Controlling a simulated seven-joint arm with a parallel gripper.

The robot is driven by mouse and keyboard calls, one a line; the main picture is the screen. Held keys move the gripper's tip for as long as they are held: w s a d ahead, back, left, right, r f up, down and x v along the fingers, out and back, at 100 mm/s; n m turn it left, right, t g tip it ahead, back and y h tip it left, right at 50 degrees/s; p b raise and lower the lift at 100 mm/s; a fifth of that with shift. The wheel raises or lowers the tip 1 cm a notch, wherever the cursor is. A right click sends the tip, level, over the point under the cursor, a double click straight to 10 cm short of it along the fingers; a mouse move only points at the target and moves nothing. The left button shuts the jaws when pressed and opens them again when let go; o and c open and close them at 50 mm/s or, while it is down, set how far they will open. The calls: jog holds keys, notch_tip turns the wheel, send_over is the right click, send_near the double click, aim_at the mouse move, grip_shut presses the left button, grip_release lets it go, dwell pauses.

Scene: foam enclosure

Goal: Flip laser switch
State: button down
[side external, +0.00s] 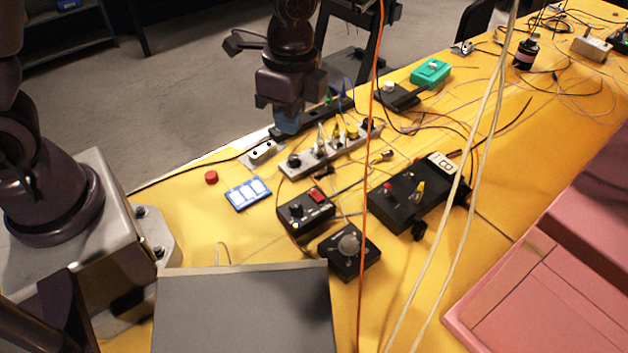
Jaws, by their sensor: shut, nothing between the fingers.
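My gripper (287,124) points down over the back of the yellow table, its fingers shut and empty. It is just above or beside a long black strip (323,116); I cannot tell if they touch. I cannot tell which control is the laser switch. A small black box with a red rocker switch (317,196) lies in front of my gripper. A larger black box (404,206) to its right has a red button and a yellow-tipped part. A black box with a round grey knob (348,248) is nearer the camera.
A grey power strip (330,150) with several plugs lies in front of my gripper. A blue-and-white block (248,193) and red cap (211,177) are left. A grey box (243,310) and pink foam (545,275) border the front. Loose cables cross the table.

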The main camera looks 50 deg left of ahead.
aim_at(313, 192)
jog(key=w+m, duration=0.1)
jog(key=m, duration=0.1)
jog(key=w+d+m, duration=0.1)
jog(key=m, duration=0.1)
jog(key=w+f+m, duration=0.1)
jog(key=m, duration=0.1)
jog(key=shift+w+d+t, duration=0.15)
jog(key=shift+d+t, duration=0.15)
jog(key=shift+d, duration=0.05)
jog(key=shift+f, duration=0.1)
notch_tip(313, 192, down, 14)
jog(key=shift+r, duration=0.1)
jog(key=shift+a, duration=0.1)
dwell(0.3)
